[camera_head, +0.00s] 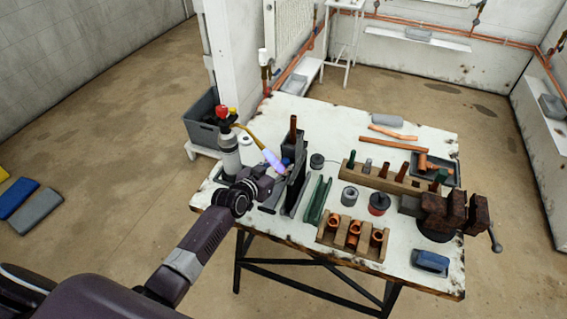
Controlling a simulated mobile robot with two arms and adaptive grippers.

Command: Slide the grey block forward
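A light grey block (387,120) lies flat near the back edge of the workbench (345,115). My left gripper (281,186) is at the left side of the bench, well short of this block and to its left. It is beside a dark upright plate (297,178), and I cannot tell whether they touch. Its fingers blend into the dark parts there, so whether it is open or shut does not show. My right gripper is not in view.
A torch cylinder (229,157) stands left of my gripper. Wooden racks (353,240) with copper fittings, a green channel (318,199) and a rusty vise (455,212) crowd the bench. Copper pipes (391,143) lie in front of the block. Bare bench shows left of the block.

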